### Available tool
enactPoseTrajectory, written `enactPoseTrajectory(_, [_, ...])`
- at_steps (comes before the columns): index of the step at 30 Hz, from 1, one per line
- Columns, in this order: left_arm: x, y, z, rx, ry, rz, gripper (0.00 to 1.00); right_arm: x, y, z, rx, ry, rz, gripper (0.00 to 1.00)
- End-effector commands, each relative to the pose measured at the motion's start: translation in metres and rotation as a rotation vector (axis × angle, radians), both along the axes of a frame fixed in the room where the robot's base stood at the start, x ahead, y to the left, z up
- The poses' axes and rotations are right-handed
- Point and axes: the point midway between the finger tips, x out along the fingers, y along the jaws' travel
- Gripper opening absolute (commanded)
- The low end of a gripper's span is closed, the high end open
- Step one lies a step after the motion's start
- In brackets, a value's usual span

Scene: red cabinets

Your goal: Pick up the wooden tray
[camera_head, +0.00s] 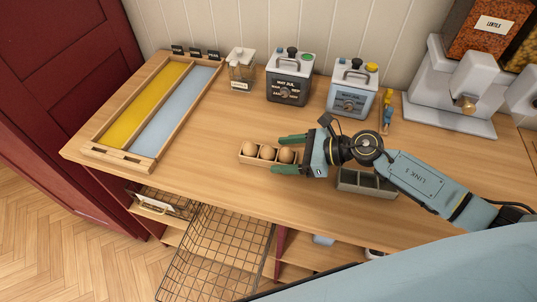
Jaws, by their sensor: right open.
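A small wooden tray (263,161) holding three brown eggs in a row lies near the front edge of the counter, in the middle of the head view. My right gripper (286,155) comes in from the right and is open. One green finger shows behind the tray's right end and the other in front of it, with the right egg between them. I cannot tell whether the fingers touch the tray. My left gripper is not in view.
A larger wood-framed tray (153,158) with yellow and pale blue strips lies at the left. A grey divided box (367,182) sits under my right forearm. Canisters (291,78) and a dispenser (462,85) stand along the wall. A wire basket (215,255) juts out below the counter.

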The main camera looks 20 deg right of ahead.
Motion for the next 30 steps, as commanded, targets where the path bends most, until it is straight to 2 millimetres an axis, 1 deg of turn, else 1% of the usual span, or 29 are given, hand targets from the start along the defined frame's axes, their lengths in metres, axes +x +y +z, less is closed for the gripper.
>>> enactPoseTrajectory(1, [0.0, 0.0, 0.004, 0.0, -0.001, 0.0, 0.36, 0.004, 0.008, 0.0, 0.004, 0.0, -0.001, 0.72])
enactPoseTrajectory(6, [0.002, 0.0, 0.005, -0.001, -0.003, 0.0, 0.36, 0.013, 0.023, -0.009, 0.001, 0.0, -0.001, 0.72])
enactPoseTrajectory(14, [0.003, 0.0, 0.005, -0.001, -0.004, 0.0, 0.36, 0.015, 0.025, -0.011, 0.0, 0.0, -0.001, 0.72])
enactPoseTrajectory(17, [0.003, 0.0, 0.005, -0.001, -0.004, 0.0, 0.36, 0.015, 0.025, -0.011, 0.0, 0.0, -0.001, 0.61])
enactPoseTrajectory(24, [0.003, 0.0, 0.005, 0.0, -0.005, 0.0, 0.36, 0.014, 0.025, -0.011, 0.0, 0.0, -0.001, 0.3])
enactPoseTrajectory(27, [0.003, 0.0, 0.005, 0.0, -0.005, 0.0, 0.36, 0.015, 0.025, -0.01, 0.002, -0.002, -0.002, 0.18])
enactPoseTrajectory(30, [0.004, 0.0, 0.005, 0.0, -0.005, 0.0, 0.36, 0.015, 0.025, -0.01, 0.002, -0.002, -0.002, 0.18])
